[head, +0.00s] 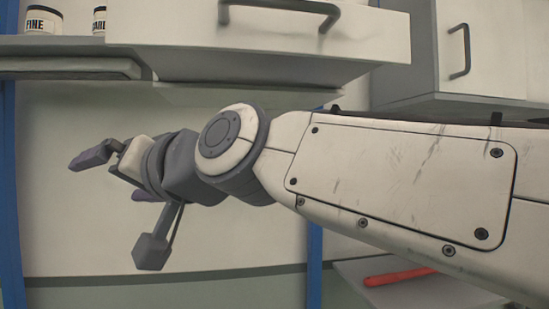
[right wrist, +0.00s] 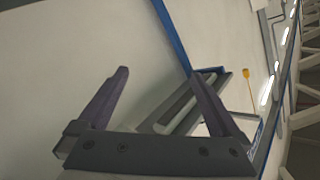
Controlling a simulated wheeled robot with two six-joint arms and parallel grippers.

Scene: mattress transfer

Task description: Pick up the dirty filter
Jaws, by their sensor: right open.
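My right gripper (head: 117,175) reaches left across the middle of the head view, in front of a pale wall. It is open, with two purple fingers spread apart. I cannot make out for certain a dirty filter in either view. A grey, flat-sided frame-like thing (right wrist: 180,108) shows beyond the right finger in the right wrist view, partly hidden by that finger; I cannot tell what it is. My left gripper is out of view.
A drawer unit (head: 270,40) and a cabinet (head: 485,50) hang above my right arm. Labelled jars (head: 42,20) stand on a shelf (head: 60,45) at upper left. A red item (head: 400,276) lies on a grey surface (head: 440,294) at lower right. Blue posts (head: 10,200) flank the wall.

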